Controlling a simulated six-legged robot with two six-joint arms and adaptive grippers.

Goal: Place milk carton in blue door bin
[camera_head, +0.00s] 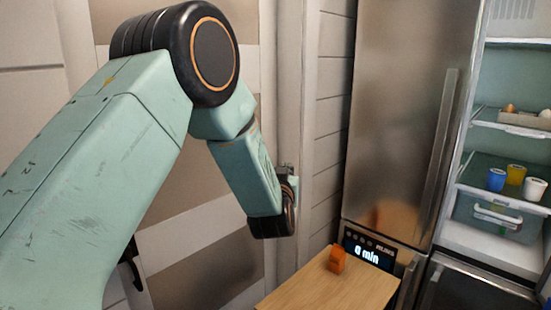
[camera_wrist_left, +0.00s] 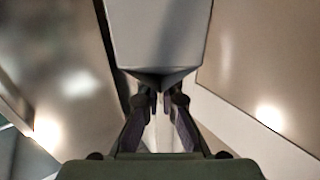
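I cannot make out a milk carton or a blue door bin for certain. My left gripper (camera_head: 287,190) hangs in front of the pale wall panels, left of the steel fridge, and its fingers are mostly hidden in the head view. In the left wrist view its fingers (camera_wrist_left: 160,103) come close together with a narrow gap; I cannot tell whether they grip anything. A large smooth grey block (camera_wrist_left: 160,35) with a pointed lower end fills the space just beyond the fingertips. I cannot tell what it is. My right gripper is not in view.
The fridge compartment (camera_head: 505,150) at the right stands open, with a blue cup (camera_head: 496,180), yellow cup (camera_head: 516,174) and white cup (camera_head: 535,188) on a shelf above a drawer. A closed steel door (camera_head: 395,110) is beside it. An orange block (camera_head: 337,260) stands on a wooden top (camera_head: 325,290).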

